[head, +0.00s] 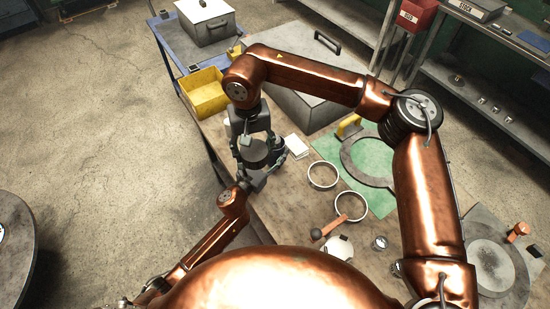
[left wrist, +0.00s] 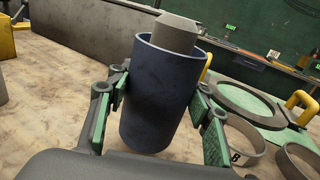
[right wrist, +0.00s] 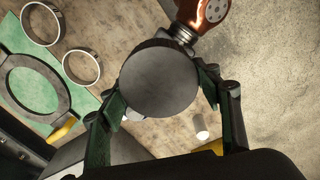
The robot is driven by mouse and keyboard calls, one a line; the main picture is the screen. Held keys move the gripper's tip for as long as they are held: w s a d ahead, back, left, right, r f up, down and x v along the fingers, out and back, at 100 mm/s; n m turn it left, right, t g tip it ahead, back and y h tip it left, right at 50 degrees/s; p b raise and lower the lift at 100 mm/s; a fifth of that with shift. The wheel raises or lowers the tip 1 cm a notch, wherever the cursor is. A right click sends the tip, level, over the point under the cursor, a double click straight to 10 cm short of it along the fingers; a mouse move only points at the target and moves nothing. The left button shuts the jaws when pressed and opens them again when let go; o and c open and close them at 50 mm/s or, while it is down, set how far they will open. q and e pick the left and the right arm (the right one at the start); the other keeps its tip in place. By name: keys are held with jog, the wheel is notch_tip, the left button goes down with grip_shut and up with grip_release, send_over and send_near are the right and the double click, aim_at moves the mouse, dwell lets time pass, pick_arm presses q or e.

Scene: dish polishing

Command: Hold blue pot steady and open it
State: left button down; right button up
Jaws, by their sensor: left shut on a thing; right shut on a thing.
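The blue pot (left wrist: 160,95) is a dark blue cylinder, slightly tilted in the left wrist view. My left gripper (left wrist: 163,105) is shut on its sides, with green-padded fingers around it. A grey piece (left wrist: 175,33) shows at the pot's rim and sticks up above it; I cannot tell how deep it sits. In the right wrist view, a round grey lid-like disc (right wrist: 158,82) lies between the green-padded fingers of my right gripper (right wrist: 163,92), which is shut on it. In the head view both grippers meet at the dark pot (head: 258,153), which they partly hide.
A yellow bin (head: 203,93) and a large grey box (head: 300,90) stand behind. A green mat (head: 325,147) with a grey ring (head: 350,165), two metal rings (head: 323,175) and a wooden-handled tool (head: 333,226) lie to the right. Open floor is at the left.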

pick_arm(q)
jog(key=shift+w+f+b, duration=0.4)
jog(key=shift+f+b, duration=0.1)
jog(key=f+b, duration=0.2)
jog(key=f, duration=0.1)
jog(key=shift+w+f+b, duration=0.2)
jog(key=shift+b, duration=0.15)
jog(key=shift+s+r, duration=0.1)
jog(key=shift+r, duration=0.1)
jog(key=shift+f, duration=0.2)
jog(key=c, duration=1.2)
grip_release()
jog(key=shift+o, duration=1)
